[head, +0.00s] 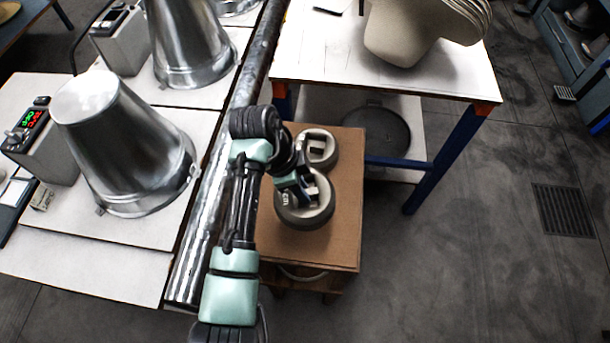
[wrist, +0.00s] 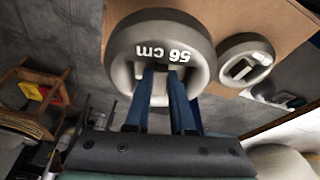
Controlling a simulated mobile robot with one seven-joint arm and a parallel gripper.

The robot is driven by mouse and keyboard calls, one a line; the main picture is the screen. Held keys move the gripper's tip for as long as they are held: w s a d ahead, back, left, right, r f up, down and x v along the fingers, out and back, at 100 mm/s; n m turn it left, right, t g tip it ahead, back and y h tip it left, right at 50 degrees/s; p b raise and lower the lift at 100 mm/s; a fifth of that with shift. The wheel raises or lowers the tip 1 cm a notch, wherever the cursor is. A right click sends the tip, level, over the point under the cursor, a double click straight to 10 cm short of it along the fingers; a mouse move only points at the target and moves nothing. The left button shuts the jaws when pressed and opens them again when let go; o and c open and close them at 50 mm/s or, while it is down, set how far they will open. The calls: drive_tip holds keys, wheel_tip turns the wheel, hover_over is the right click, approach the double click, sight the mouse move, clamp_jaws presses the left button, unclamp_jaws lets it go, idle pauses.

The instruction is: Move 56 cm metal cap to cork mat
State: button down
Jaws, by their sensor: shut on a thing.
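The 56 cm metal cap (wrist: 196,38) is a round grey piece with white "56 cm" lettering, upside down in the wrist view. In the head view the same cap (head: 290,216) is over the left part of a brown board (head: 335,248). My gripper (head: 312,192) is shut on the raised middle part of the cap; its blue fingers (wrist: 163,92) reach inside the rim. I cannot tell whether the cap touches the board. No surface is clearly recognisable as a cork mat; the brown board may be it.
A second grey cap (head: 330,158) is close behind the held one. A metal rail (head: 205,225) and a bench with metal cones (head: 120,150) stand left. A white-topped table (head: 315,60) with stacked felt shapes is behind.

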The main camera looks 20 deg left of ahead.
drive_tip(key=shift+d+f, duration=0.1)
drive_tip(key=shift+f, duration=0.1)
drive_tip(key=shift+f+b, duration=0.65)
drive_tip(key=shift+b, duration=0.1)
wheel_tip(320, 180, down, 6)
drive_tip(key=b, duration=0.6)
drive_tip(key=shift+f, duration=0.15)
drive_tip(key=shift+f+b, duration=0.4)
drive_tip(key=shift+f, duration=0.35)
drive_tip(key=shift+f+p, duration=0.1)
drive_tip(key=shift+p, duration=0.2)
